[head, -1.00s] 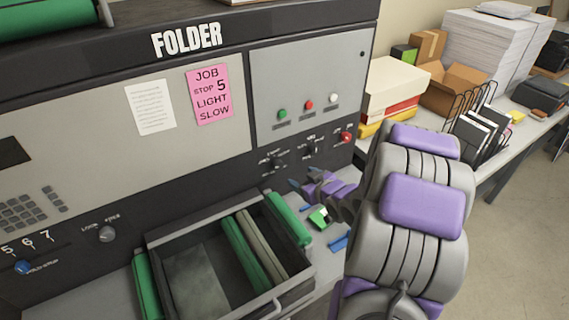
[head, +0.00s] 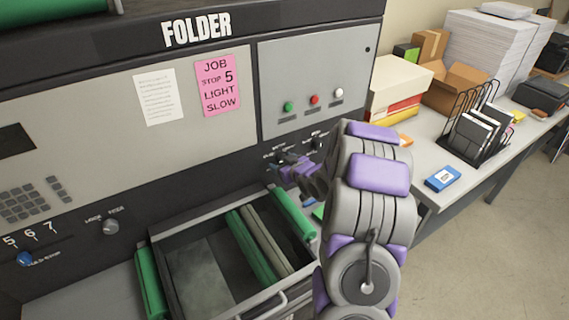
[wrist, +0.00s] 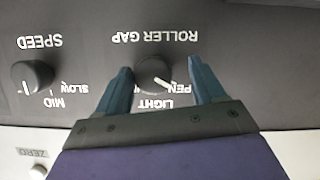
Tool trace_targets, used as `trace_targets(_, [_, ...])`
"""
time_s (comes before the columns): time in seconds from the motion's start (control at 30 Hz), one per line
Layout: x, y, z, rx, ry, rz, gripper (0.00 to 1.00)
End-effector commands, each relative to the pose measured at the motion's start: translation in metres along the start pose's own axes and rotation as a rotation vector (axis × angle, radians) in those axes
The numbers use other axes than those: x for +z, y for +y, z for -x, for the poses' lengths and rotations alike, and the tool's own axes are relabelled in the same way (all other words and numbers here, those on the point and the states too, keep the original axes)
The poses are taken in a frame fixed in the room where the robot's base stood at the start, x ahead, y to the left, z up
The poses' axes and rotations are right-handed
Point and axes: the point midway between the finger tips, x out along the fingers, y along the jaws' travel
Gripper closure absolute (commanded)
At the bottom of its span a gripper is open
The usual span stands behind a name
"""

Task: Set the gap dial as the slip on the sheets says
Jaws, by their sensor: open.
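The pink slip (head: 218,86) is on the folder front and reads JOB, STOP 5, LIGHT, SLOW. The black ROLLER GAP dial (wrist: 155,75) shows upside down in the wrist view. Its white pointer points lower right, towards a partly hidden label ending in PEN. LIGHT is printed below the dial, and another label on the left is mostly hidden. My gripper (wrist: 158,68) is open, with one finger on each side of the dial. I cannot tell whether the fingers touch it. In the head view, my gripper (head: 282,167) is at the dark control strip.
The SPEED dial (wrist: 32,76) is left of the gap dial in the wrist view, near SLOW and MID. A ZERO button (wrist: 39,171) sits on the pale panel. The open tray (head: 190,275) with green rollers lies below the controls. A side table (head: 450,185) stands right.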

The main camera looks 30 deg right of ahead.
Motion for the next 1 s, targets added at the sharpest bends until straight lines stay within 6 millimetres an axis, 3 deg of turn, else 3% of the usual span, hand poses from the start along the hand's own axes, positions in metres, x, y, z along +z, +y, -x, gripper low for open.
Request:
trace_targets(0.2, [0.0026,0.0062,-0.0009,-0.001,0.0,-0.005,0.33])
trace_targets(0.77, [0.0014,0.0056,-0.0001,0.001,0.002,-0.004,0.86])
trace_targets(1.0, [-0.0007,0.0064,0.0007,-0.004,0.004,-0.017,0.86])
